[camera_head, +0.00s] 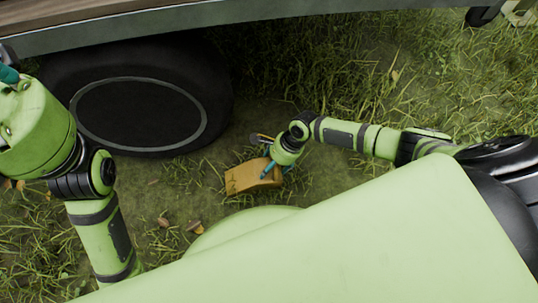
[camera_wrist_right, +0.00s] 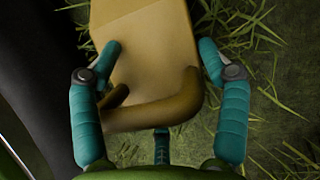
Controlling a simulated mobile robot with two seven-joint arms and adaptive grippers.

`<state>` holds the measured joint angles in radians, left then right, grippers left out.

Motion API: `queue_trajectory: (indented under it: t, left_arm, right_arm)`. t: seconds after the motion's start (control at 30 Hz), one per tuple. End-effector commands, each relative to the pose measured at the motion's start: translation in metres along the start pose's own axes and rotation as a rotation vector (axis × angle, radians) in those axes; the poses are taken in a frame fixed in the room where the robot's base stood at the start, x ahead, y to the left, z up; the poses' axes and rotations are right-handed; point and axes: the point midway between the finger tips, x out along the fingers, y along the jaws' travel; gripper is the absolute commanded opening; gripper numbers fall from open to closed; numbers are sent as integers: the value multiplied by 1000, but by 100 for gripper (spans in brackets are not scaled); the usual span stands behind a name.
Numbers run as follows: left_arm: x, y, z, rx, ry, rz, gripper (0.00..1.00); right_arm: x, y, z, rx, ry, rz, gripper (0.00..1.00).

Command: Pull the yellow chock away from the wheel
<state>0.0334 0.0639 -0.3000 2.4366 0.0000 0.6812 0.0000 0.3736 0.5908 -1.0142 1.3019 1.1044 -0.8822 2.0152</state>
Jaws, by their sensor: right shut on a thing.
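The yellow chock (camera_head: 247,178) lies on the grass below and right of the black wheel (camera_head: 137,113) in the head view. A strip of ground shows between chock and tyre. My right gripper (camera_head: 275,168) is at the chock's right end. In the right wrist view, its teal fingers (camera_wrist_right: 160,52) are on either side of the chock (camera_wrist_right: 147,48) and its brown bar-like handle (camera_wrist_right: 165,108), shut on the chock; the exact contact is partly hidden. My left gripper (camera_head: 8,76) is at the left edge, mostly cut off, with its opening not visible.
The trailer's edge (camera_head: 250,27) runs across the top, above the wheel. Grass lies open to the right, and a few brown leaves (camera_head: 194,227) lie below the chock. In the right wrist view, a dark surface (camera_wrist_right: 30,70) fills the left side.

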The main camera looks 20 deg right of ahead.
Motion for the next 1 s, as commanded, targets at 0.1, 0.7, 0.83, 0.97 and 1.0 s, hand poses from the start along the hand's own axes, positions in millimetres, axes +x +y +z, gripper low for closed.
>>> queue_trajectory:
  t: [0.1,0.7,0.83,0.97,1.0]
  left_arm:
    - [-2,0,1,-2,-18,-6,0]
    - [-6,0,1,-4,-28,-11,0]
    - [-6,0,2,-4,-29,-11,0]
    - [-6,-1,1,-3,-28,-12,0]
    - [-6,-1,1,-3,-28,-12,0]
  right_arm:
    - [6,20,-9,-5,19,36,17]
    - [7,24,-11,-7,19,36,100]
    - [7,23,-11,-7,19,34,100]
    - [5,22,-11,-6,19,32,100]
    - [3,21,-12,-5,18,31,100]
